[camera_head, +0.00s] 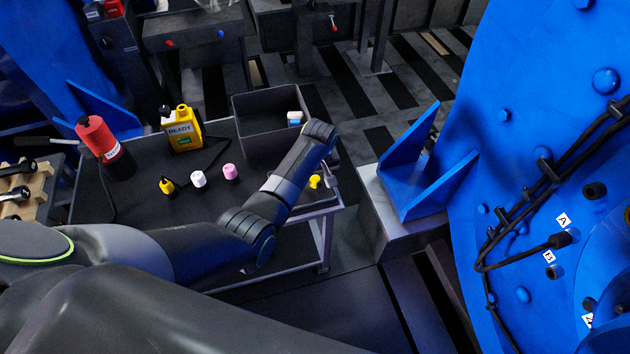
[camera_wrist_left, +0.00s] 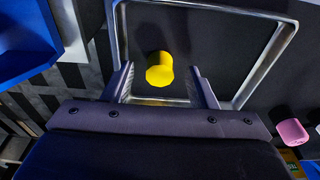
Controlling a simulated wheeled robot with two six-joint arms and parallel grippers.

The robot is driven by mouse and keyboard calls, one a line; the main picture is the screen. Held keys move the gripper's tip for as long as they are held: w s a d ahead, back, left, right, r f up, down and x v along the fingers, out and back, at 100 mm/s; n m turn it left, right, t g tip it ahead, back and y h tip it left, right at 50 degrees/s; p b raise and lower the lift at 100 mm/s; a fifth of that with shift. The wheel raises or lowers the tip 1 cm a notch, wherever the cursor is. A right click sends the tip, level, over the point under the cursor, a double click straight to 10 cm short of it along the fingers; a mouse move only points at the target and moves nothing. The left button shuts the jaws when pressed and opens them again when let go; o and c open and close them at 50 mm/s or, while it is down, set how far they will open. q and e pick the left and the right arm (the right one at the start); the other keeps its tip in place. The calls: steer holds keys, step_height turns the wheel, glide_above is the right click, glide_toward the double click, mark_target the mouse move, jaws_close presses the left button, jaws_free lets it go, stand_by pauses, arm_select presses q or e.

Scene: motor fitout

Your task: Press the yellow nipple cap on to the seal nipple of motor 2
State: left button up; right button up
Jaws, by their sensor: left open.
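A yellow cap (camera_head: 315,181) shows at the right end of the dark cart, beside my left gripper (camera_head: 327,180). In the left wrist view the yellow cap (camera_wrist_left: 160,70) lies between and slightly beyond the two fingertips of my left gripper (camera_wrist_left: 163,80). The fingers are apart, with a gap on both sides of the cap, and do not grip it. A large blue motor housing (camera_head: 470,110) fills the right of the head view, with dark fittings near labels A and B (camera_head: 549,257). I cannot tell its number or which fitting is the seal nipple. My right gripper is not in view.
On the cart top (camera_head: 130,205) stand a white cap (camera_head: 198,179), a pink cap (camera_head: 231,172), a small yellow-and-black item (camera_head: 166,186), a yellow canister (camera_head: 184,130) and a red bottle (camera_head: 98,138). A grey bin (camera_head: 262,103) stands behind my forearm. A metal frame (camera_wrist_left: 262,68) surrounds the yellow cap.

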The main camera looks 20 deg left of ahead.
arm_select(q)
steer(key=c, duration=1.1)
steer(key=shift+o, duration=0.2)
